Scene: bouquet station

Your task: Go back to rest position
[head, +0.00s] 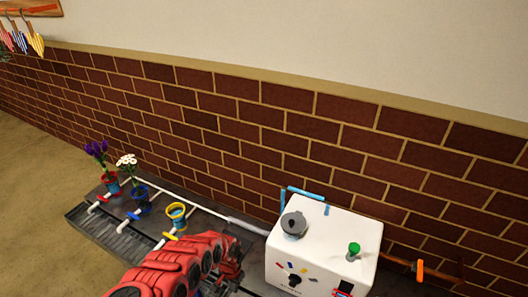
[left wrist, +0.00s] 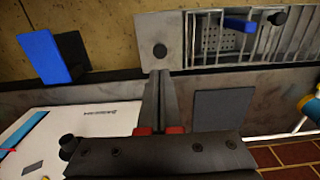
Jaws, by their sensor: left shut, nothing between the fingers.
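My left arm, red with a dark end, comes in from the bottom of the head view. Its gripper (head: 228,278) is beside the left side of the white box (head: 322,246), partly hidden by the arm. In the left wrist view the two dark fingers (left wrist: 160,78) are together with nothing between them. My right gripper is not in view.
Purple flowers (head: 97,149) in a red pot, white flowers (head: 127,160) in a blue pot, and a yellow-rimmed pot (head: 177,212) stand in a row on the dark bench at left. A grey lidded thing (head: 293,224) and green knob (head: 354,249) top the box. A brick wall (head: 300,130) stands behind.

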